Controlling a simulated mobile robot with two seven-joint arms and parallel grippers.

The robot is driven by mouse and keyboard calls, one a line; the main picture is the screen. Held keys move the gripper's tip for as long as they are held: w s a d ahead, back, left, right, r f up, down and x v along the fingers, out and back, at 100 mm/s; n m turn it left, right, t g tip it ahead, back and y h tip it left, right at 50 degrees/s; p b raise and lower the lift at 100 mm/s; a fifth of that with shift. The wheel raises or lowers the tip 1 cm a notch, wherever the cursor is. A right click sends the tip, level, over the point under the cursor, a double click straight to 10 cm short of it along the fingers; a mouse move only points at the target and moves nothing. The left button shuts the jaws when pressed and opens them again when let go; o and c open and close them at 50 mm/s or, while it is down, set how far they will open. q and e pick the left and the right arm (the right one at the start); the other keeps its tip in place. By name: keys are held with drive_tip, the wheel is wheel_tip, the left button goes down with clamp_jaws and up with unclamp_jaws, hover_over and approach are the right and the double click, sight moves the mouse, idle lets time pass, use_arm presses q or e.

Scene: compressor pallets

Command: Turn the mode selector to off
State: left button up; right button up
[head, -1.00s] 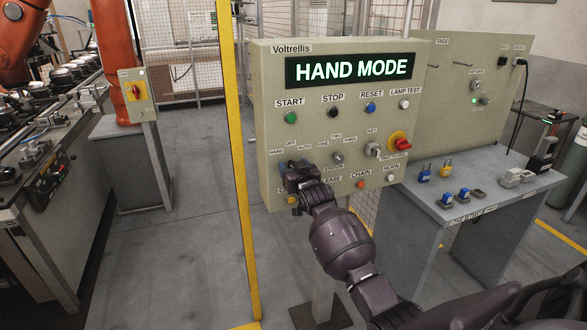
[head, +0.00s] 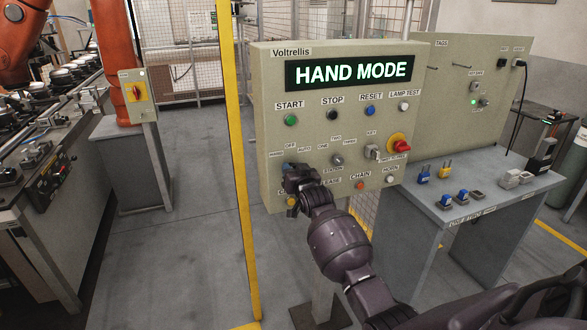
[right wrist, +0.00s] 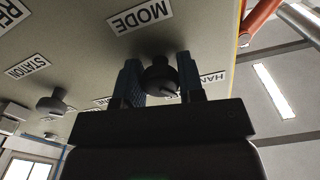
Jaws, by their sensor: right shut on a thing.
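The mode selector (right wrist: 160,80) is a dark round knob low on the left of the beige control panel (head: 267,130). In the right wrist view it sits between the two blue-padded fingers of my right gripper (right wrist: 161,84), under the MODE label (right wrist: 140,15). In the head view my right gripper (head: 293,170) covers the knob, just below the HAND, OFF and AUTO labels. The gripper is shut on it. The knob's pointing direction is hard to tell. The panel's display (head: 350,71) reads HAND MODE. My left gripper is not in view.
A station selector (head: 337,160), a key switch (head: 372,152) and a red emergency stop (head: 398,144) lie to the right on the panel. A yellow post (head: 235,150) stands left of it. A grey table (head: 430,196) with padlocks stands at right.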

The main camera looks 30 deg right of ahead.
drive_tip(key=m+p, duration=0.1)
drive_tip(key=m, duration=0.1)
drive_tip(key=shift+r+m, duration=0.1)
drive_tip(key=shift+m, duration=0.2)
drive_tip(key=shift+m+p, duration=0.8)
drive_tip(key=shift+m, duration=1.3)
drive_tip(key=o, duration=0.9)
drive_tip(key=v, duration=1)
drive_tip(key=shift+s+a, duration=0.2)
drive_tip(key=shift+s, duration=0.15)
